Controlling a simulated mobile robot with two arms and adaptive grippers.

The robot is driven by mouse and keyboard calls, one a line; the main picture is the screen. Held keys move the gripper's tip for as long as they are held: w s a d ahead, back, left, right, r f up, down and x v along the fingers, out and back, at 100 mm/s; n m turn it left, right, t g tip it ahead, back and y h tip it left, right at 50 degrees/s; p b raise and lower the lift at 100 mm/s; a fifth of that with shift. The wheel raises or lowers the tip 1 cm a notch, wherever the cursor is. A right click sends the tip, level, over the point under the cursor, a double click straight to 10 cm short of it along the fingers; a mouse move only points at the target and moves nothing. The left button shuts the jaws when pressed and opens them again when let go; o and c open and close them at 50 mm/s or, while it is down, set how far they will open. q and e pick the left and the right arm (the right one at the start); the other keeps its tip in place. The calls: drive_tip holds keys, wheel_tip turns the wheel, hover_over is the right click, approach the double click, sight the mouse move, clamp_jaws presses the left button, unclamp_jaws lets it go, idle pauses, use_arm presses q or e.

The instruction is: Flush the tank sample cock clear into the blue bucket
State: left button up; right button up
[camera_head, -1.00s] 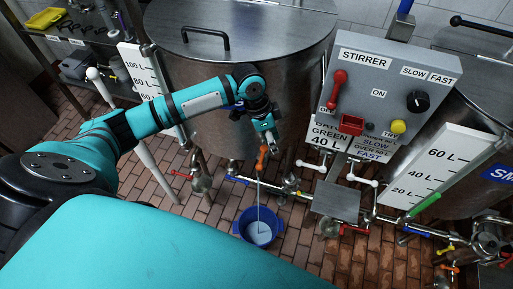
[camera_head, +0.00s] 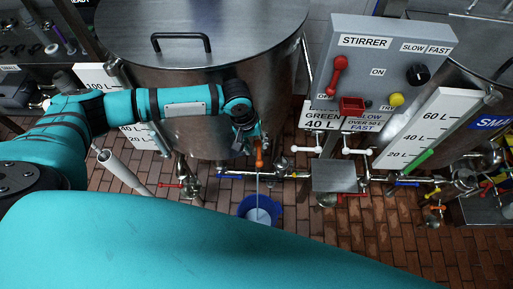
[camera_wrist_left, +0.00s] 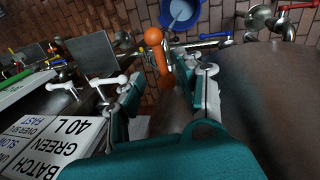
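The sample cock's orange handle (camera_head: 259,152) hangs low at the front of the large steel tank (camera_head: 205,75). A thin pale stream runs from below it into the blue bucket (camera_head: 277,213) on the floor, which holds pale liquid. My left gripper (camera_head: 249,137) is right at the handle. In the left wrist view, the orange handle (camera_wrist_left: 155,42) shows between and beyond the fingertips of my left gripper (camera_wrist_left: 160,85). The fingers stand apart with gaps beside the handle. The bucket (camera_wrist_left: 180,14) is at the top edge there. My right gripper is not in view.
A stirrer control box (camera_head: 385,70) and a volume sign stand right of the tank. Pipes with red (camera_head: 170,185), blue (camera_head: 230,173) and white handles run low around the cock. A small grey plate (camera_head: 335,176) is to the right. Open brick floor lies in front.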

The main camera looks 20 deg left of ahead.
sight(259, 153)
use_arm(q)
drive_tip(key=shift+w+d+f, duration=0.1)
drive_tip(key=shift+d+f, duration=0.1)
drive_tip(key=shift+f, duration=1)
drive_tip(key=shift+w+d+f, duration=0.1)
drive_tip(key=shift+d+f, duration=0.1)
drive_tip(key=shift+f, duration=0.95)
clamp_jaws()
